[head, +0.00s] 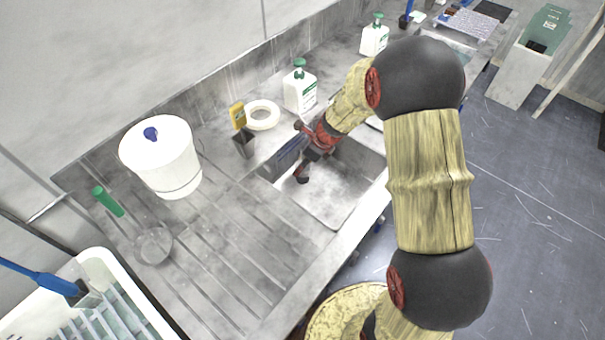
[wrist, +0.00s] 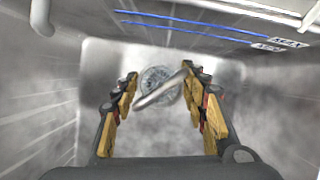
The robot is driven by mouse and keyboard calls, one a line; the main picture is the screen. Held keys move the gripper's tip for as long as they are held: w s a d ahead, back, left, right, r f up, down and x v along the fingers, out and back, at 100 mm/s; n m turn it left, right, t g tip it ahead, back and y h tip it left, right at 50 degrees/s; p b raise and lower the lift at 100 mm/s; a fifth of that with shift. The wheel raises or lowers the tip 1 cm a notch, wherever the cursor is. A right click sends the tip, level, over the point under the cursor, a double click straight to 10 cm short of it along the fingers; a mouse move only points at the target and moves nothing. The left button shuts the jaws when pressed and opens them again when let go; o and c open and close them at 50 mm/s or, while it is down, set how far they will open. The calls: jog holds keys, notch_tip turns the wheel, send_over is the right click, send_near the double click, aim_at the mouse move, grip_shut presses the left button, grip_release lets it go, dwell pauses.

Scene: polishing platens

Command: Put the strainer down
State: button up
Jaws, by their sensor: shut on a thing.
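My gripper (wrist: 161,80) is inside or just above the steel sink (head: 345,190); its height over the floor is hard to judge. In the wrist view its two yellow-padded fingers are apart, with a thin grey metal piece (wrist: 163,90), which I take to be the strainer, slanting between them. It is tilted, its right end by the right finger. Behind it is a round patterned disc, like a drain (wrist: 153,77), partly covered. In the head view my gripper (head: 303,172) hides the strainer.
On the ribbed drainboard (head: 235,265) are a white tub (head: 165,160), a clear round dish (head: 153,243) and a green-handled tool (head: 108,201). Behind the sink are a white roll (head: 262,115), a yellow bottle (head: 237,116), a dark cup (head: 244,144) and a green-topped bottle (head: 299,92).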

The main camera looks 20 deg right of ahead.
aim_at(303, 171)
jog(key=shift+f+b, duration=0.8)
jog(key=shift+f, duration=1.15)
jog(key=shift+f, duration=0.1)
jog(key=o, duration=1.3)
jog(key=shift+o, duration=0.4)
